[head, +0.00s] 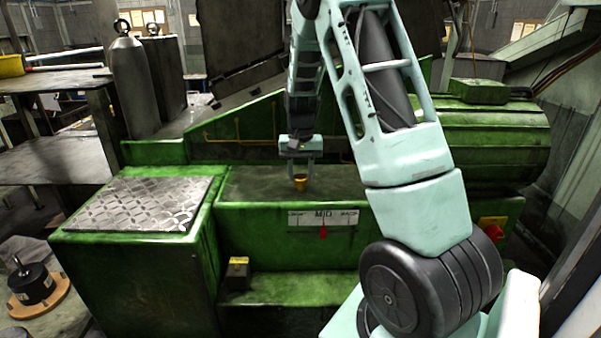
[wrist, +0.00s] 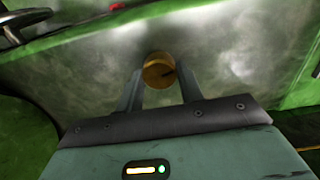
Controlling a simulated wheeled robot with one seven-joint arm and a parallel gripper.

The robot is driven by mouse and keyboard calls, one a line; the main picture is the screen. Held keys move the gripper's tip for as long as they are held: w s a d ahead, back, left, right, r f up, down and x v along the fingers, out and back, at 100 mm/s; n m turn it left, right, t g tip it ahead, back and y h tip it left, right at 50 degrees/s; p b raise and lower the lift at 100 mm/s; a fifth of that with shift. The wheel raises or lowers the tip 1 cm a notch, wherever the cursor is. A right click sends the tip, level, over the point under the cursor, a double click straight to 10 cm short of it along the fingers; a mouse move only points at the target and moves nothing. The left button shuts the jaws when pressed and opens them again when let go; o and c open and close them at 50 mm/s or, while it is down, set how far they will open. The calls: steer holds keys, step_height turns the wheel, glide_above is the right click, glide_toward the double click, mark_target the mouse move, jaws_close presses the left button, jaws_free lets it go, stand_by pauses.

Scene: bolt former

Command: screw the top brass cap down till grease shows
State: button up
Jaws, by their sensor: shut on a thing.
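The brass cap (head: 300,183) stands upright on the dark top surface of the green machine in the head view. It shows from above as a round golden disc with a dark mark near its right side in the wrist view (wrist: 159,71). My gripper (head: 300,172) points down over the cap. In the wrist view its two fingers (wrist: 158,80) stand on either side of the cap and are shut on it. The underside of the cap is hidden, and no grease is visible around it.
A scale plate marked M/D (head: 322,217) with a red pointer is on the front face below the cap. A checkered metal plate (head: 145,204) lies to the left. A grey gas cylinder (head: 132,85) stands behind it. The machine top around the cap is clear.

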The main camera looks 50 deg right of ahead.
mark_target(301, 176)
steer(key=shift+m, duration=1)
steer(key=o, duration=1)
steer(key=shift+r, duration=0.1)
step_height(301, 176, up, 17)
steer(key=b, duration=0.3)
steer(key=shift+r, duration=0.15)
